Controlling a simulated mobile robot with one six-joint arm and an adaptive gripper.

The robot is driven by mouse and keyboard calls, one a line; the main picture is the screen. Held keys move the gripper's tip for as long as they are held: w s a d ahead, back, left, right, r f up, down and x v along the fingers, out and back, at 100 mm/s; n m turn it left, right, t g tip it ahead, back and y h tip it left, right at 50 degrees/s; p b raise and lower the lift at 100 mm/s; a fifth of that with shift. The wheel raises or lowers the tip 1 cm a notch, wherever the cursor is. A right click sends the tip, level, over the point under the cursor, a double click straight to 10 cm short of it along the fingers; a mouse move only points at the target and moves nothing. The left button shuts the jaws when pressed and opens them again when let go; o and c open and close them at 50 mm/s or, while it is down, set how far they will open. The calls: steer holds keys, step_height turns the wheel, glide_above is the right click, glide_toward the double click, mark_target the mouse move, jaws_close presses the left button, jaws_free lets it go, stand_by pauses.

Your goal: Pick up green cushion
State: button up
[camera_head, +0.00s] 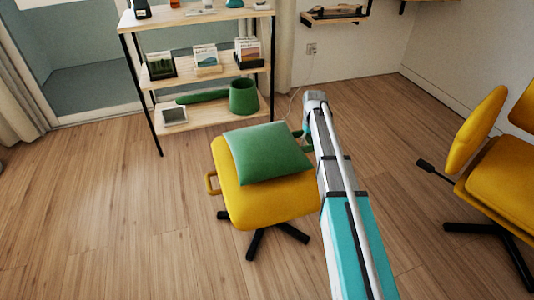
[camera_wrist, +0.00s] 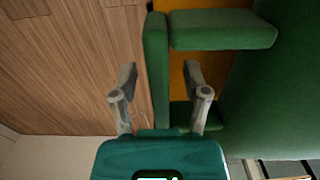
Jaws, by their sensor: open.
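The green cushion (camera_head: 269,152) lies flat on the yellow seat (camera_head: 262,207) of a low stool with black legs. In the wrist view, the cushion's broad green side (camera_wrist: 275,95) fills the right, and a green loop handle (camera_wrist: 155,60) sticks out from it toward the left. Yellow shows through the loop. My gripper (camera_wrist: 159,72) is open, with one finger on each side of the handle's outer bar. I cannot tell whether the fingers touch it. In the head view, my arm reaches in right of the cushion and the fingers are mostly hidden.
A shelf unit (camera_head: 205,64) with small items and a green pot (camera_head: 244,97) stands close behind the stool. A yellow chair (camera_head: 497,180) with black legs stands at the right. The wooden floor left of the stool is clear.

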steer(key=shift+f, duration=0.1)
stand_by(0.6)
jaws_close()
